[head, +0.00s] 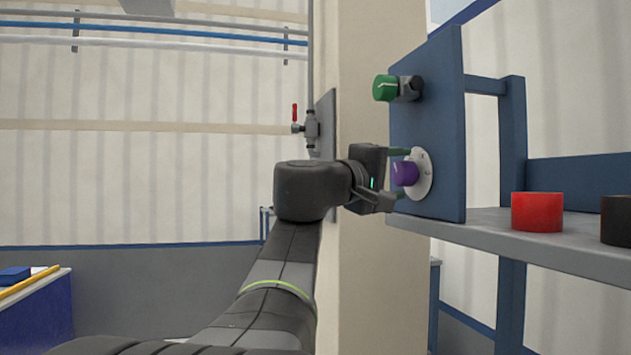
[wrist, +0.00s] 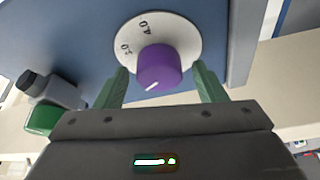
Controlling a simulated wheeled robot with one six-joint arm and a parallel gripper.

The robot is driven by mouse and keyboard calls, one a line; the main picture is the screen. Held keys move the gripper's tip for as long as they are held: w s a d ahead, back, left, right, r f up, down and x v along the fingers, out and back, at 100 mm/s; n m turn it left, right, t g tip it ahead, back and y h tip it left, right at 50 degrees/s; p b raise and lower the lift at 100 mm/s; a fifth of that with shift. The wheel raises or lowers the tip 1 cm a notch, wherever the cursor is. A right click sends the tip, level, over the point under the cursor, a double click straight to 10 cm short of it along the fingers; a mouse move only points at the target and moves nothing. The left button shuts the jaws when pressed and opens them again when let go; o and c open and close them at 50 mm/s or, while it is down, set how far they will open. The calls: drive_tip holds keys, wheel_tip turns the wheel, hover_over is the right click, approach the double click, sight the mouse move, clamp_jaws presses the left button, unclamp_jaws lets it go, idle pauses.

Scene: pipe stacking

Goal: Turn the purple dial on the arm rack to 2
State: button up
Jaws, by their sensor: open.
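The purple dial (head: 405,173) sits on a white round plate (head: 423,174) on the blue panel of the arm rack (head: 430,120). In the wrist view the purple dial (wrist: 160,70) shows a white pointer line at its lower left, and the white plate (wrist: 188,36) shows printed numbers; the lower part is hidden. My gripper (head: 398,173) is open, its green fingertips on either side of the dial. In the wrist view my gripper (wrist: 160,86) has a finger left and right of the dial with gaps visible; whether they touch it further in cannot be told.
A green knob (head: 384,88) on a black mount sits above the dial on the same panel. A red cylinder (head: 537,212) and a dark cylinder (head: 616,220) stand on the grey shelf (head: 590,253) at right. A red-handled valve (head: 309,128) is on the wall behind my arm.

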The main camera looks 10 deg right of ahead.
drive_tip(key=b+v, duration=0.3)
drive_tip(key=v, duration=0.9)
drive_tip(key=shift+s+a, duration=0.25)
drive_tip(key=shift+a, duration=0.05)
drive_tip(key=p+x, duration=0.3)
drive_tip(key=x, duration=1.1)
drive_tip(key=shift+p, duration=0.35)
drive_tip(key=shift+a, duration=0.2)
